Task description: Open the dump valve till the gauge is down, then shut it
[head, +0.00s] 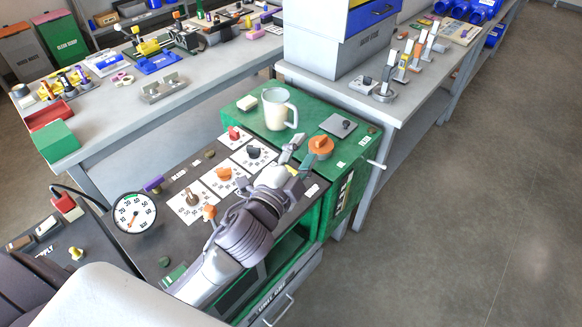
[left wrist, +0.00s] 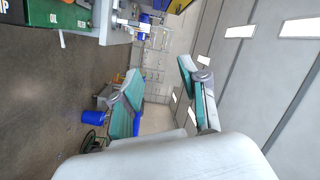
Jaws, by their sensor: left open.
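The round white gauge (head: 134,213) stands at the left of the dark control panel; its needle is too small to read surely. Several knobs sit on white scale plates: a red knob (head: 235,133), a black knob (head: 254,152), an orange knob (head: 223,173) and a brown one (head: 192,198). A larger orange knob (head: 320,146) sits on the green top behind. I cannot tell from the labels which is the dump valve. My left gripper (head: 300,163) is open and empty, above the panel's right edge, just short of the larger orange knob. Its spread fingers show in the left wrist view (left wrist: 160,75). My right gripper is out of view.
Workbenches with tools (head: 130,100) lie behind. Floor at the right is clear.

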